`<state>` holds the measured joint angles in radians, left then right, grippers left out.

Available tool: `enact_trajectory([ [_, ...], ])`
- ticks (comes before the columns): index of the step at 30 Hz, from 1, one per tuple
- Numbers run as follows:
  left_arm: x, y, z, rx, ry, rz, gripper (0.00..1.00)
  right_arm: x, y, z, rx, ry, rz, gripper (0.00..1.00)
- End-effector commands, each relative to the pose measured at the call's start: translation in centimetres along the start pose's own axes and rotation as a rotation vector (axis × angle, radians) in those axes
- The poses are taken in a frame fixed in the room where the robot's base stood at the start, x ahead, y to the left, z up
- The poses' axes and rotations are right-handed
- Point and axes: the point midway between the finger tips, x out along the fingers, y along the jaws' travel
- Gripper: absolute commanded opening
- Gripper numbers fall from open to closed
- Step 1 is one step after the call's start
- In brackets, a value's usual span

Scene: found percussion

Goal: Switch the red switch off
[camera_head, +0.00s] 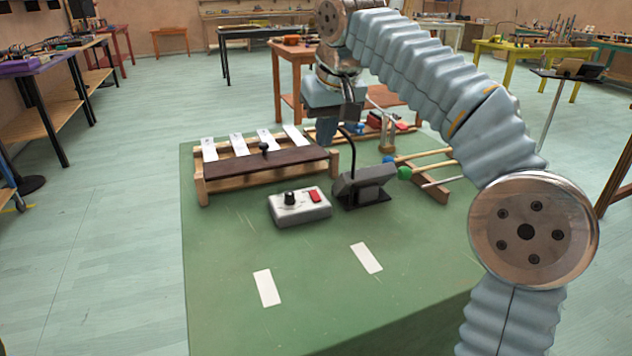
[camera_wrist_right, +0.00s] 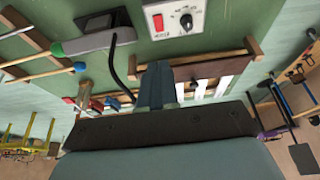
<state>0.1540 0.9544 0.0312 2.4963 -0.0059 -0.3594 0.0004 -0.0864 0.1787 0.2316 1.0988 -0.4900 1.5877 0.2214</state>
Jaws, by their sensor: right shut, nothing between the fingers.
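The red switch (camera_head: 315,196) is a small red rocker on the right of a light grey control box (camera_head: 302,212), beside a black knob (camera_head: 290,198). The box sits on the green table. In the right wrist view the red switch (camera_wrist_right: 158,22) is near the top edge, next to the dial knob (camera_wrist_right: 186,20). My right gripper (camera_wrist_right: 157,68) is shut and empty, its fingers together, apart from the box. In the head view it hangs behind the box, over the table's back part; its fingertips are hard to make out there. The switch's on or off position is too small to tell. My left gripper is out of view.
A wooden bar instrument (camera_head: 265,168) with white keys stands behind the box. A dark grey device (camera_head: 362,186) with a black curved cord is to its right, near mallets with green (camera_head: 405,172) and blue heads. Two white strips lie in front; the table's front (camera_head: 225,260) is otherwise clear.

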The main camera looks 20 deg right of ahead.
Motion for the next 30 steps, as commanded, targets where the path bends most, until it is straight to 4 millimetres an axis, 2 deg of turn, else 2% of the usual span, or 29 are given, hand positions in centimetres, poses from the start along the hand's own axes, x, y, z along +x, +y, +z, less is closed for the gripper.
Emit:
enact_trajectory([
  [5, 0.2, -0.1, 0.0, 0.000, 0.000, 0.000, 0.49, 0.6, 0.0, 0.0, -0.001, -0.001, 0.000, 0.00],
  [8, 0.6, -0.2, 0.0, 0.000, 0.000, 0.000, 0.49, 1.9, 0.0, 0.1, -0.001, -0.003, 0.001, 0.00],
  [21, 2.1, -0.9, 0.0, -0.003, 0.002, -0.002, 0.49, 10.9, 0.0, 0.2, -0.001, -0.003, 0.000, 0.00],
  [25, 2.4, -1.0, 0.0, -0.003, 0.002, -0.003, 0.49, 12.6, 0.0, 0.5, -0.001, -0.002, 0.000, 0.00],
  [30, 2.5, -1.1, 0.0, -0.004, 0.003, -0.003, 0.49, 13.8, 0.0, 0.7, -0.001, -0.001, -0.001, 0.00],
])
